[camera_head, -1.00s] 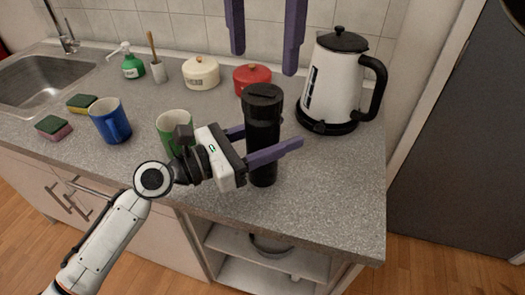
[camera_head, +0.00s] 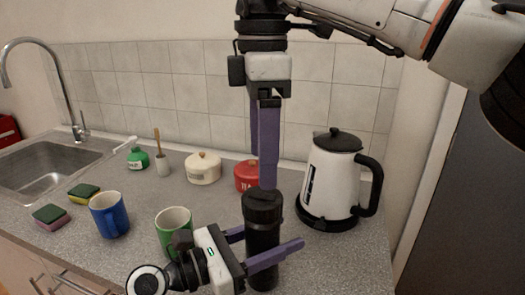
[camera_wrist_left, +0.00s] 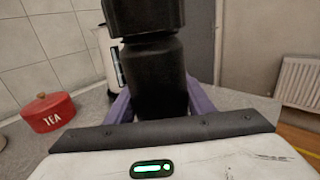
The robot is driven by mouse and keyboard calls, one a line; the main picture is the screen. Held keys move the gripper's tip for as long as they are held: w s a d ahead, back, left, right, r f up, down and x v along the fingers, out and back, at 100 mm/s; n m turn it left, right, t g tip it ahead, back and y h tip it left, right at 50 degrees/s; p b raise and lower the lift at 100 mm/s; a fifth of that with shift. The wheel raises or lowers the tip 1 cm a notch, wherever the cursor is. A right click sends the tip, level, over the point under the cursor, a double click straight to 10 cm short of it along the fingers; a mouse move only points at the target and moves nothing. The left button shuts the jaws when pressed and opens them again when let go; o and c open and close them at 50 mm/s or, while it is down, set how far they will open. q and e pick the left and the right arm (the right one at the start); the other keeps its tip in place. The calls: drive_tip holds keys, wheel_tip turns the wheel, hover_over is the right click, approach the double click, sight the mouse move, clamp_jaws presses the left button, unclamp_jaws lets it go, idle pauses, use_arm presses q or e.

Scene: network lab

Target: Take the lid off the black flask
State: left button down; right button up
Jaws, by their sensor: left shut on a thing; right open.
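The black flask (camera_head: 262,268) stands upright near the counter's front, with its black lid (camera_head: 262,205) on top. My left gripper (camera_head: 265,245) is shut around the flask's body below the lid. In the left wrist view, the flask (camera_wrist_left: 155,80) is between the purple fingers, and the lid (camera_wrist_left: 148,15) is cut off by the top edge. My right gripper (camera_head: 265,186) is open, pointing down directly over the lid. Its fingers line up one behind the other, and the near fingertip is at the lid's top; I cannot tell whether it touches.
A white kettle (camera_head: 335,180) stands close right of the flask. A red tea pot (camera_head: 246,175) and a cream pot (camera_head: 203,169) stand behind. A green mug (camera_head: 172,222) and a blue mug (camera_head: 107,216) are to the left. Sponges and a sink (camera_head: 45,170) are farther left.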

sight(262, 197)
drive_tip(key=shift+f+m, duration=0.4)
drive_tip(key=shift+f, duration=3.6)
